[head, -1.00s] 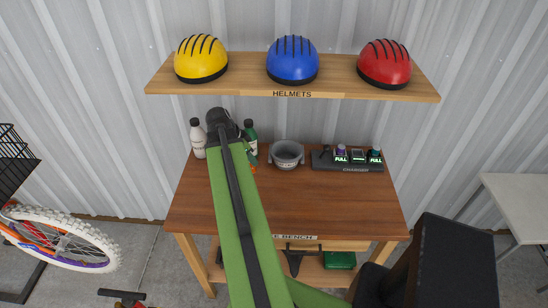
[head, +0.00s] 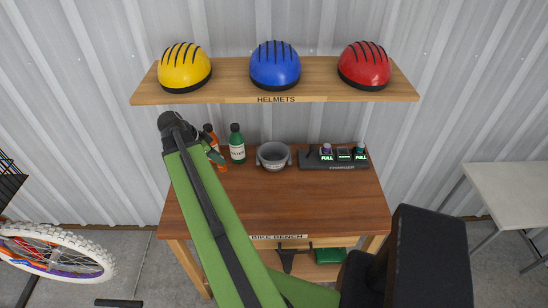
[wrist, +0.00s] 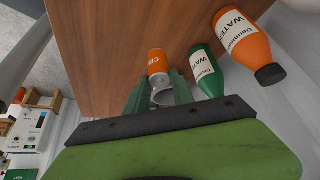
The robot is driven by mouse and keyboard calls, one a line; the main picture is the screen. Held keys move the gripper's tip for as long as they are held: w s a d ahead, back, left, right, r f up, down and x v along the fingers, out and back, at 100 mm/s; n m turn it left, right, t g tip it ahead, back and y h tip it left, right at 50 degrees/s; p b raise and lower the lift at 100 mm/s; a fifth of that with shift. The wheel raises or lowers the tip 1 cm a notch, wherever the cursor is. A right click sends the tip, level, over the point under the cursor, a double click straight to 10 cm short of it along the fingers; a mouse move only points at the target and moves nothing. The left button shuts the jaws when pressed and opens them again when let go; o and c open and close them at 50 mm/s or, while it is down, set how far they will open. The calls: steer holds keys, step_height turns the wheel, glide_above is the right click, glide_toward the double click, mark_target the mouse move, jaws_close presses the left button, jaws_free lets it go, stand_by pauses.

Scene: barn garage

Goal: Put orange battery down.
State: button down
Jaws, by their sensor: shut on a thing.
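My gripper (head: 213,154) is over the back left of the bike bench (head: 310,205). In the wrist view my gripper (wrist: 160,84) is shut on the orange battery (wrist: 158,63), an orange cylinder with a white-lettered label. In the head view the orange battery (head: 222,167) shows only as a small orange patch beside the fingers. I cannot tell whether it touches the bench top. A black charger (head: 333,166) stands at the back right of the bench, with a purple battery (head: 326,149) and a teal battery (head: 360,149) under lit FULL signs.
A green bottle (head: 237,145) and an orange bottle (head: 209,132) stand close to my gripper. A grey bowl (head: 273,158) is to their right. A helmet shelf (head: 215,90) hangs above. The bench's middle and front are clear.

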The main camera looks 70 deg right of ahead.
steer(key=s+d+f+g+h+b, duration=0.1)
steer(key=s+d, duration=0.4)
steer(key=d, duration=0.3)
steer(key=s+d+f+h+b, duration=0.1)
steer(key=s+d+b, duration=0.1)
steer(key=s+d, duration=0.45)
steer(key=d+f+y+b, duration=0.1)
steer(key=f, duration=0.1)
steer(key=s+d+f+t+y, duration=0.1)
steer(key=d+f, duration=0.1)
steer(key=s+d+f+y+b, duration=0.1)
steer(key=d+f, duration=0.1)
steer(key=shift+s+d+f+t+b, duration=0.1)
steer(key=shift+d+f+t+b, duration=0.05)
steer(key=shift+f+t+b, duration=0.2)
steer(key=shift+f+b, duration=0.5)
steer(key=shift+b, duration=0.1)
